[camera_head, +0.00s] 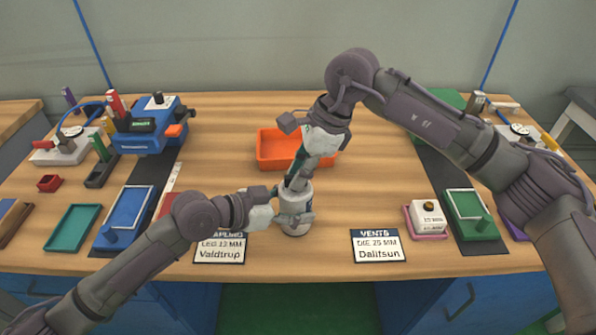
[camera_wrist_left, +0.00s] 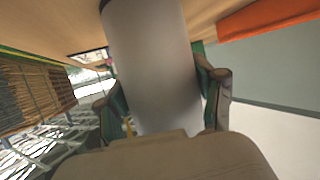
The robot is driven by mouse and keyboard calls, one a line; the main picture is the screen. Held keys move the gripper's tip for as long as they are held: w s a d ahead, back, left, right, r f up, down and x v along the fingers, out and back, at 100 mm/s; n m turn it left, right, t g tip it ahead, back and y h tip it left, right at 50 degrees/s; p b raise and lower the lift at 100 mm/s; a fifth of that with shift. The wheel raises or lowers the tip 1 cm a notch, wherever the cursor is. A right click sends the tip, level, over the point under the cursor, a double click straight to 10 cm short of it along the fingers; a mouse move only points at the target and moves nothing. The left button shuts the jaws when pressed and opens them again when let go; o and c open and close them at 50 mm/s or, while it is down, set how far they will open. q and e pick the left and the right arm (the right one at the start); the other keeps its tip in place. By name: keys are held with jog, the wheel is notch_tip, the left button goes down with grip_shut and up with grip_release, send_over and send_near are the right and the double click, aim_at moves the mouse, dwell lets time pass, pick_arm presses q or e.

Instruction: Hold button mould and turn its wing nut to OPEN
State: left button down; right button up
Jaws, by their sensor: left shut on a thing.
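The button mould (camera_head: 296,220) is a pale grey upright cylinder near the front middle of the table. My left gripper (camera_head: 272,212) is shut on its side from the left. In the left wrist view the mould (camera_wrist_left: 152,65) fills the middle as a smooth grey cylinder, with the fingers of my left gripper (camera_wrist_left: 165,105) on either side of it. My right gripper (camera_head: 298,178) points down at the top of the mould. It hides the wing nut, and I cannot tell whether its fingers are closed.
An orange tray (camera_head: 278,149) stands just behind. Blue (camera_head: 125,217) and green (camera_head: 470,215) trays, a blue machine (camera_head: 148,140) and a pink tray (camera_head: 424,232) with a white block flank the middle.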

pick_arm(q)
jog(key=shift+r, duration=0.15)
pick_arm(e)
jog(key=shift+o, duration=0.7)
jog(key=v, duration=1.2)
pick_arm(q)
jog(key=shift+w, duration=0.1)
jog(key=shift+c, duration=0.3)
grip_release()
jog(key=shift+a, duration=0.1)
